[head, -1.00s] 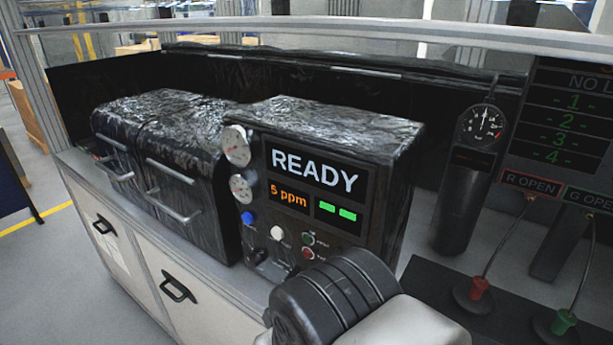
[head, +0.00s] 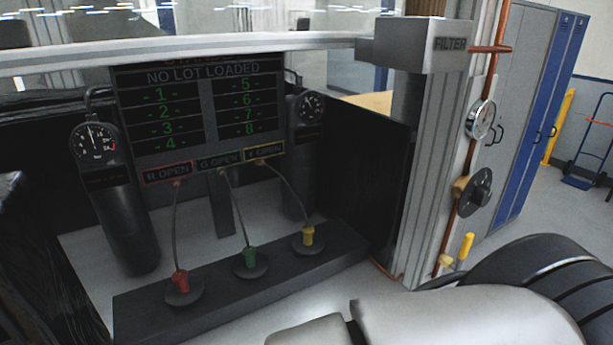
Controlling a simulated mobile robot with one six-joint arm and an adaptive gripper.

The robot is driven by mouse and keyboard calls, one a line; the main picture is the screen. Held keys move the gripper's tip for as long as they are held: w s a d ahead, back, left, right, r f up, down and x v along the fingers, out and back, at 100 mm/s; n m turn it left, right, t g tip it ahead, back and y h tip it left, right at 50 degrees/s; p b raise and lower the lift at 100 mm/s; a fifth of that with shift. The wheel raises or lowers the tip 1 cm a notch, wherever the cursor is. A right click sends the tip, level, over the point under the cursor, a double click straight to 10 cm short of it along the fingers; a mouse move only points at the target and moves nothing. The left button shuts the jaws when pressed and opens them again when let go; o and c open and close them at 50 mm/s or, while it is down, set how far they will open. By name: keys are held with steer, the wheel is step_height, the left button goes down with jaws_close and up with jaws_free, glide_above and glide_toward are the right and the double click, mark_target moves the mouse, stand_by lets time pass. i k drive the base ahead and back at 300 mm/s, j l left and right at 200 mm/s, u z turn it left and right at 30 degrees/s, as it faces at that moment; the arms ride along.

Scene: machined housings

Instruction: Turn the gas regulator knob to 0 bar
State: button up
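The regulator knob (head: 481,187) is a dark round knob on a brass body, mounted on the copper pipe at the right side of the post. A round white-faced gauge (head: 481,119) sits above it on the same pipe; its reading is too small to tell. Two more gauges with black dials, a left one (head: 93,144) and a right one (head: 311,105), are on dark cylinders at the bench. My arm's pale and black links fill the bottom right. My gripper is not in view, so its state and its distance from the knob are hidden.
A yellow-handled valve (head: 466,246) is low on the pipe. A filter box (head: 422,44) tops the post. Red (head: 180,281), green (head: 250,257) and yellow (head: 308,236) plugs stand on a dark strip below the display (head: 200,115). Open floor and blue lockers (head: 540,110) lie right.

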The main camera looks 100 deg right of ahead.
mark_target(481, 195)
steer(key=k+j+z, duration=0.15)
steer(key=j+z, duration=0.15)
steer(key=k+j+z, duration=0.25)
steer(key=i+z, duration=0.1)
steer(key=z, duration=3.7)
steer(key=i+l+u, duration=0.2)
steer(key=i+l, duration=0.1)
steer(key=i, duration=0.05)
